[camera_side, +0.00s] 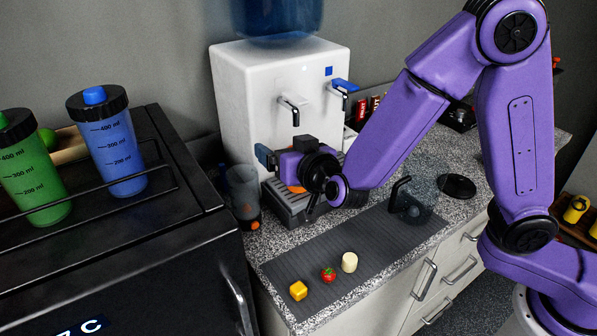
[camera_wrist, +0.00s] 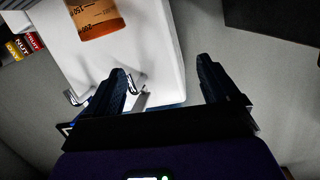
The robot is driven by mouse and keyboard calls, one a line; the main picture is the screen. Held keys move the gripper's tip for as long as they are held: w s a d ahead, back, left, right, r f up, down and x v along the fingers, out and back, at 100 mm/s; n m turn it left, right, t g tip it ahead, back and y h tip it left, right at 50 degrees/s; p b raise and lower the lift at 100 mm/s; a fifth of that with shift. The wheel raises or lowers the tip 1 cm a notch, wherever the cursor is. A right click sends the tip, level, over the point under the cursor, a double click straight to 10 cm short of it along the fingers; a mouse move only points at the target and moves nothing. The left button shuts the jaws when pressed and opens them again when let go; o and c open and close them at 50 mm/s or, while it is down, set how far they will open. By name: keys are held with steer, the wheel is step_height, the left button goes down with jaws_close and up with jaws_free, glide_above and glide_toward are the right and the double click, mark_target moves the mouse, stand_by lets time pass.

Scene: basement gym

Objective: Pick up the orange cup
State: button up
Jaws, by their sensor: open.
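The orange cup (camera_wrist: 97,16) shows at the top of the wrist view, with dark markings on its side and its top edge cut off by the frame. In the side view only a small orange patch (camera_side: 296,188) shows below and behind my gripper, at the dispenser's drip tray; most of it is hidden. My gripper (camera_wrist: 163,80) is open, with two dark blue fingers spread wide and nothing between them. In the side view my gripper (camera_side: 268,157) is in front of the white water dispenser (camera_side: 240,90). The cup lies beyond the fingertips, toward the left finger's side.
A clear tumbler (camera_side: 243,186) stands left of the drip tray (camera_side: 287,207). A glass mug (camera_side: 417,198) stands on the right of the grey mat (camera_side: 335,262), with a yellow cube (camera_side: 298,291), a strawberry (camera_side: 328,274) and a pale cylinder (camera_side: 349,262) on its front.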

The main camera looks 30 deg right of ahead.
mark_target(306, 191)
steer(key=s+d+r+m+t+h, duration=0.1)
steer(key=d+m+h, duration=0.1)
steer(key=d+h, duration=0.25)
step_height(306, 191, down, 13)
steer(key=shift+h, duration=0.45)
steer(key=shift+x, duration=3.7)
steer(key=shift+w+a+r, duration=0.1)
steer(key=shift+a, duration=0.1)
steer(key=c, duration=1.1)
